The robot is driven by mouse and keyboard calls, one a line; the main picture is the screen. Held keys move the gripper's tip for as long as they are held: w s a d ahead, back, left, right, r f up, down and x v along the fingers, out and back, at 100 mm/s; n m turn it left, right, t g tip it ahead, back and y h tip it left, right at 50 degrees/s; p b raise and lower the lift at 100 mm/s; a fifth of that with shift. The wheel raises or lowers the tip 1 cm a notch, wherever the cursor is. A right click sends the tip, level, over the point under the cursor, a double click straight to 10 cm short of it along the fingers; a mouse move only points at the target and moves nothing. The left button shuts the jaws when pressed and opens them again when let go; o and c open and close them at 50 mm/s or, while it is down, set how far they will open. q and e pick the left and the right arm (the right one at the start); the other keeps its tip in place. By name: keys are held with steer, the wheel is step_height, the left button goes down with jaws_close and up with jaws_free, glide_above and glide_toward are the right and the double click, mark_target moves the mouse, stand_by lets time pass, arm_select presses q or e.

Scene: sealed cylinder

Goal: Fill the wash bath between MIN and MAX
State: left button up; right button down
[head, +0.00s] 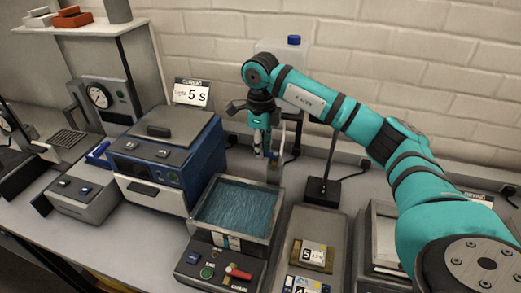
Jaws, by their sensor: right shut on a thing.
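The wash bath (270,240) is an open grey metal tank in the middle of the bench, holding rippled blue liquid (236,207). A translucent container (270,46) with a blue cap (294,40) stands behind my right arm, against the wall. My left gripper is not in view.
A control panel (218,268) with a red handle fronts the bath. A blue and grey machine (170,160) stands left, under a "5 s" sign (191,93). A tray with cards (315,255) and a black stand (322,191) are right. The bench is crowded.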

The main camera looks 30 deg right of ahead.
stand_by(0.5)
steer(key=c, duration=1.3)
jaws_free()
steer(key=shift+r, duration=0.15)
step_height(320, 180, up, 12)
steer(key=shift+f, duration=0.1)
